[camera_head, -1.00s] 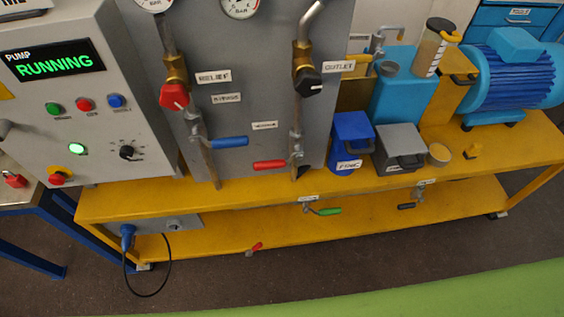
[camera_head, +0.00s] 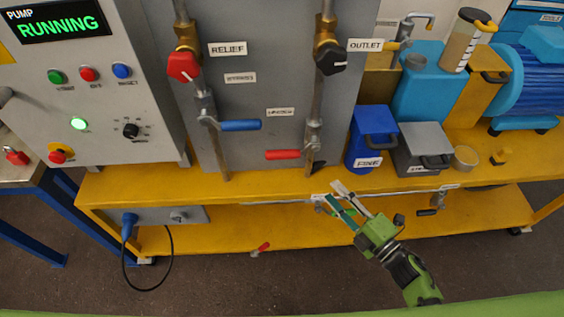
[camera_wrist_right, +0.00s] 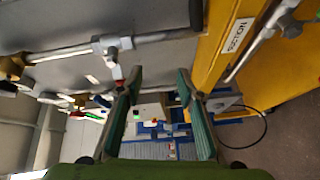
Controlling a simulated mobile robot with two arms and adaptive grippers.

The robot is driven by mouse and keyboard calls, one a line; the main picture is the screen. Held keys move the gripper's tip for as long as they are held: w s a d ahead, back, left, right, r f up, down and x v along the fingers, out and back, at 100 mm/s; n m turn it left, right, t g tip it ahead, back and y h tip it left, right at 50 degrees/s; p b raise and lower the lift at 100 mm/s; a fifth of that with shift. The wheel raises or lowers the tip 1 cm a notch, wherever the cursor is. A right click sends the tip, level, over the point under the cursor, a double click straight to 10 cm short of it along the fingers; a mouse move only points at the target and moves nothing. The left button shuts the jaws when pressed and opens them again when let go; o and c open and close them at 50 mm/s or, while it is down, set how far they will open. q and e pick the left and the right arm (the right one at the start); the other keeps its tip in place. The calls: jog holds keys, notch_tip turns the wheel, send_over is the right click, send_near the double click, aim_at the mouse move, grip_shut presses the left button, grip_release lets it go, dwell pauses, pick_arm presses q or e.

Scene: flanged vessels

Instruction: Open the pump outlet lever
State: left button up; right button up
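On the grey panel (camera_head: 262,40), a lever with a red handle (camera_head: 283,154) sits on the right pipe, below the black knob (camera_head: 330,58) labelled OUTLET. A lever with a blue handle (camera_head: 240,125) sits on the left pipe, below the red RELIEF knob (camera_head: 183,67). The small tags by both levers are too blurred to read. My right gripper (camera_head: 329,191) is open and empty in front of the yellow bench edge, below and right of the red handle and apart from it. Its fingers stand well apart in the right wrist view (camera_wrist_right: 158,76). My left gripper is not in view.
A control box (camera_head: 90,80) reading PUMP RUNNING stands at left. Blue (camera_head: 370,135) and grey (camera_head: 421,148) bins stand on the bench, right of the red handle. A valve under the bench edge is mostly hidden behind my right gripper. A blue motor (camera_head: 532,85) stands far right.

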aim_at(286, 158)
jog(key=s+a+r+n+g+y, duration=0.2)
jog(key=a+r+n+y, duration=0.3)
jog(key=r+n, duration=0.25)
jog(key=shift+m, duration=0.35)
jog(key=p+x, duration=0.2)
jog(key=x, duration=1)
jog(key=shift+w+d+r, duration=0.15)
jog(key=shift+d, duration=0.05)
jog(key=shift+w+a, duration=0.4)
jog(key=shift+a, duration=0.1)
grip_shut()
